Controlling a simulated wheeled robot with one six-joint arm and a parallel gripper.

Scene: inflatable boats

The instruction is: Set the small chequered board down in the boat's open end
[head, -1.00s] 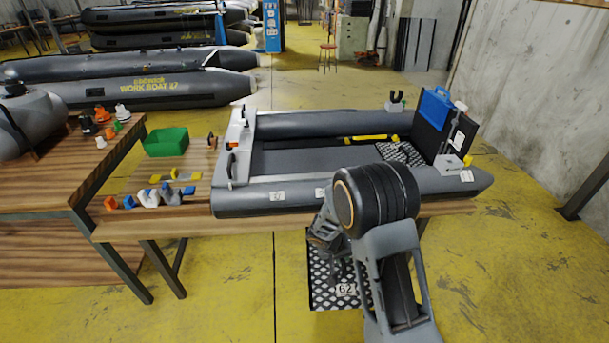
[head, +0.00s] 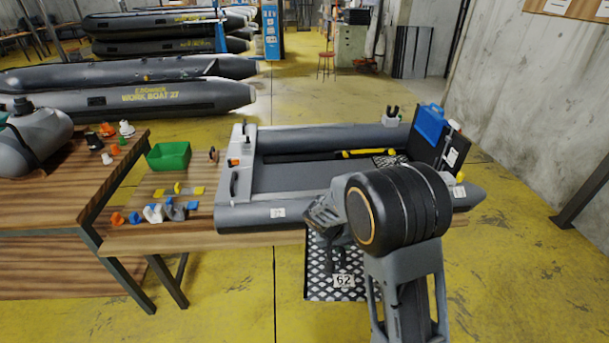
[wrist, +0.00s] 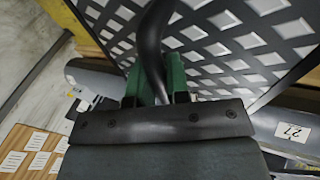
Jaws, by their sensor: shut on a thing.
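The small chequered board (head: 318,285), black and white with a "62" tag, hangs roughly upright in front of the table's near edge, below the boat's near tube. In the wrist view the board (wrist: 245,45) fills the upper right. My gripper (wrist: 163,78) is shut on a dark curved bar, which seems to be the board's handle. In the head view my gripper (head: 338,238) is partly hidden by my arm. The grey boat (head: 290,182) lies on the table. A grey crosspiece (head: 238,178) spans its left end; a dark upright panel (head: 428,148) stands at its right end.
Another chequered piece (head: 385,161) lies inside the boat near the panel, by a yellow bar (head: 366,153). A blue case (head: 431,122) is at the panel. A green bin (head: 168,156) and several small coloured parts (head: 165,210) are on the table's left. Part of the boat floor is bare.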

